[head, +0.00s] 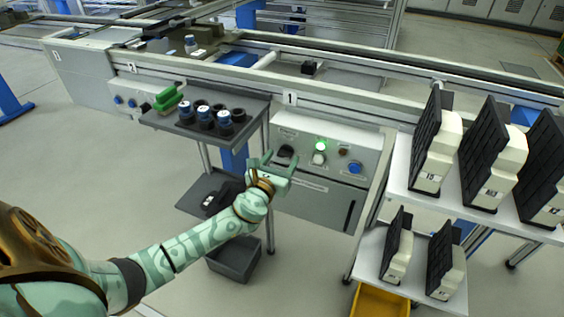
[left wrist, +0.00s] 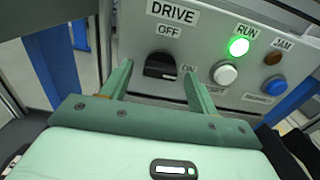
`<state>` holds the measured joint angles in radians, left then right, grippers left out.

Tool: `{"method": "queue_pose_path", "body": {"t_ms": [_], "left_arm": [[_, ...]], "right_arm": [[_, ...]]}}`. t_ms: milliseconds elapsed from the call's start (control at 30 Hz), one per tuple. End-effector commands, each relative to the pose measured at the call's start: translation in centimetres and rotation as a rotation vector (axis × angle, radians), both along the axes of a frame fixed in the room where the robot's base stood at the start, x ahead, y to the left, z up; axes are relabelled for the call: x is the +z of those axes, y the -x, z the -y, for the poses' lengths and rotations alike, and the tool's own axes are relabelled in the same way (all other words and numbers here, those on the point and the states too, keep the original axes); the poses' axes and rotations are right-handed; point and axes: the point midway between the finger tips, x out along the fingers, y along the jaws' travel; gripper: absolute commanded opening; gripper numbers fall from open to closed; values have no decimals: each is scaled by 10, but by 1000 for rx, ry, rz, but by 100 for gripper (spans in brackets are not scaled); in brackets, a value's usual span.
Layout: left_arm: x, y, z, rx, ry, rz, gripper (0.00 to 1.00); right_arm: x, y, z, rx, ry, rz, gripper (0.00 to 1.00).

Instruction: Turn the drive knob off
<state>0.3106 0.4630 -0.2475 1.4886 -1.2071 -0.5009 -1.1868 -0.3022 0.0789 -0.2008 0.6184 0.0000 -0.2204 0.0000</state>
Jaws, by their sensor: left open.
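The drive knob (head: 286,152) is a black rotary switch on the grey control panel marked 1. In the left wrist view the knob (left wrist: 160,66) sits under the labels DRIVE and OFF, with ON to its right. Its grip bar lies roughly level, towards ON, not up towards OFF. My left gripper (head: 279,163) is open in front of the panel. In the left wrist view its two fingers (left wrist: 157,74) stand to either side of the knob, with a gap to it; contact is not visible. My right gripper is not in view.
On the panel, the green RUN lamp (left wrist: 239,46) is lit, with a white button (left wrist: 225,74), a JAM lamp (left wrist: 273,57) and a blue button (left wrist: 277,87) nearby. A dark shelf (head: 247,124) with cups stands left. A white rack (head: 402,168) with boxed units stands right.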

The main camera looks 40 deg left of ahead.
Motion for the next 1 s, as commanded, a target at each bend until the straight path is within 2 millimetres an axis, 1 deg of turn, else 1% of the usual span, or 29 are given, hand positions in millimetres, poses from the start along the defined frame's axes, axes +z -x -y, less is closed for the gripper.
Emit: {"method": "queue_pose_path", "body": {"t_ms": [267,367,400,433,767,1000], "left_arm": [[1,-2,0,-1,0,0,60],[0,-2,0,0,0,0,35],[0,-2,0,0,0,0,24],[0,-2,0,-1,0,0,16],[-1,-2,0,-1,26,5,15],[-2,-1,0,0,141,33,15]], "right_arm": [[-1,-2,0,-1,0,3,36],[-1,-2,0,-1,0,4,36],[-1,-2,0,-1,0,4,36],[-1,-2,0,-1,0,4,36],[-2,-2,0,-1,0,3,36],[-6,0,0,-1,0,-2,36]]}}
